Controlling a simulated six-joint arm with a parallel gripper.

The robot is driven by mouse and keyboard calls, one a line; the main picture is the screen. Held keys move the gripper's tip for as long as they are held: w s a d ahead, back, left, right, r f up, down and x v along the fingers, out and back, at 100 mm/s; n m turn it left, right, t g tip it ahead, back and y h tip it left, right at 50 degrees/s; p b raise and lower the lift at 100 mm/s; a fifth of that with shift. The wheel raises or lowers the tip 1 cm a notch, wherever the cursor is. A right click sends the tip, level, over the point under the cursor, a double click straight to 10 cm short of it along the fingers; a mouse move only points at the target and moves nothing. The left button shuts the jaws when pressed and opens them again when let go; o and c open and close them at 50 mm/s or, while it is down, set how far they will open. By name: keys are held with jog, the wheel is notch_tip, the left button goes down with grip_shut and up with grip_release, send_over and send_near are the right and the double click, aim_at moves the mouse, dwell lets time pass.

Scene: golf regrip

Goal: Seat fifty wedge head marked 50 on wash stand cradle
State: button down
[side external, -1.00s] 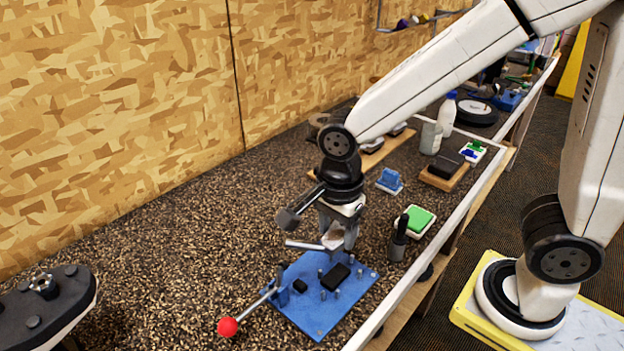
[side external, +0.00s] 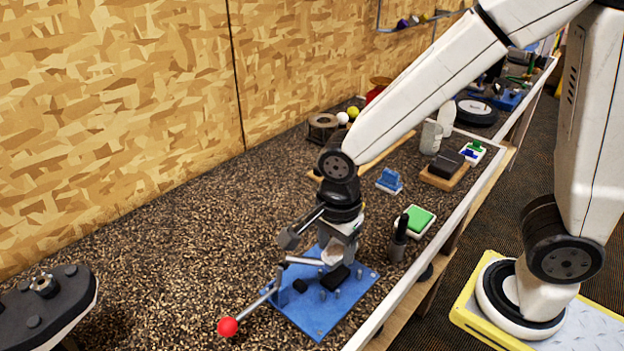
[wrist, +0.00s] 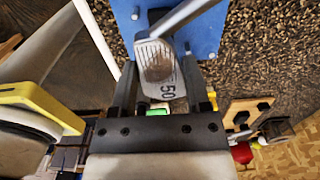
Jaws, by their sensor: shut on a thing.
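The silver wedge head marked 50 (wrist: 160,70) is between the fingers of my gripper (wrist: 159,85), its grooved face and number toward the wrist camera. My gripper (side external: 338,255) is shut on it, low over the blue wash stand (side external: 318,313). In the side view the wedge head (side external: 331,253) is partly hidden by my gripper. Its short shaft (side external: 300,261) points left, close to the stand's upright. The stand has a black pad (side external: 336,278), several pegs and a red-knobbed lever (side external: 228,326). I cannot tell whether the head touches the cradle.
A holder with a black-handled tool (side external: 399,240) and a green pad (side external: 417,220) stand right of the stand. A blue brush (side external: 389,181) and a dark block on wood (side external: 446,165) lie farther back. A dark padded fixture (side external: 45,305) is at lower left.

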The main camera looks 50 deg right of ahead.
aim_at(336, 278)
jog(key=shift+f, duration=2.45)
jog(key=shift+f, duration=0.3)
jog(key=shift+s+f, duration=0.1)
jog(key=shift+f, duration=0.2)
dwell(0.7)
grip_release()
jog(key=shift+r, duration=0.2)
jog(key=shift+r, duration=3.4)
